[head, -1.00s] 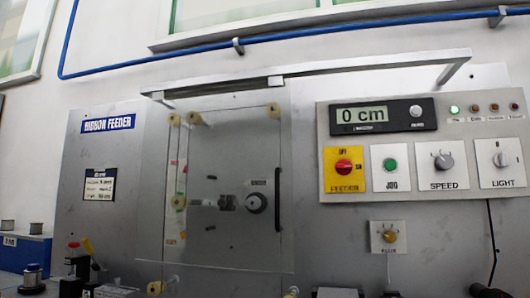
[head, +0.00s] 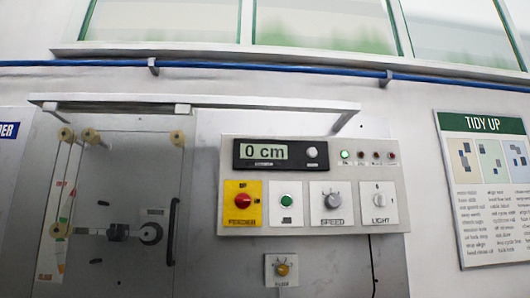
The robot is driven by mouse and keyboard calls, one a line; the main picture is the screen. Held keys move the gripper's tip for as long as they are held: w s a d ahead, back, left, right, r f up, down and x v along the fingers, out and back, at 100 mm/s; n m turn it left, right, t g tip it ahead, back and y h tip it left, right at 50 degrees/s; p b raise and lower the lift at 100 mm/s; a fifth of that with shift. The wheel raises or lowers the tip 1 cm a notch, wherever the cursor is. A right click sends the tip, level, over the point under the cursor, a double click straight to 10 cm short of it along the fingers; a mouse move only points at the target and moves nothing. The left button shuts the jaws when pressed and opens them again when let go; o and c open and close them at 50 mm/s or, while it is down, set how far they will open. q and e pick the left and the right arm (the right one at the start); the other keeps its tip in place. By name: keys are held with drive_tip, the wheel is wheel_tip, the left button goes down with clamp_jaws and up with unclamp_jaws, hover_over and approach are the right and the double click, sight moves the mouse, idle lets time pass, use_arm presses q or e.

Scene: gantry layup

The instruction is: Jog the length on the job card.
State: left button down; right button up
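The control panel (head: 380,231) is on the wall in the middle of the head view. Its length display (head: 264,152) reads 0 cm. The green JOG button (head: 287,200) sits between the red FEEDER switch (head: 242,201) on its yellow plate and the SPEED knob (head: 333,199). The job card is out of view now. Neither of my grippers shows in this view.
The ribbon feeder's clear door (head: 130,170) with a dark handle is at left. The LIGHT switch (head: 379,199) is on the panel's right side. A small yellow knob (head: 282,269) sits below the panel. A TIDY UP poster (head: 485,225) hangs at right.

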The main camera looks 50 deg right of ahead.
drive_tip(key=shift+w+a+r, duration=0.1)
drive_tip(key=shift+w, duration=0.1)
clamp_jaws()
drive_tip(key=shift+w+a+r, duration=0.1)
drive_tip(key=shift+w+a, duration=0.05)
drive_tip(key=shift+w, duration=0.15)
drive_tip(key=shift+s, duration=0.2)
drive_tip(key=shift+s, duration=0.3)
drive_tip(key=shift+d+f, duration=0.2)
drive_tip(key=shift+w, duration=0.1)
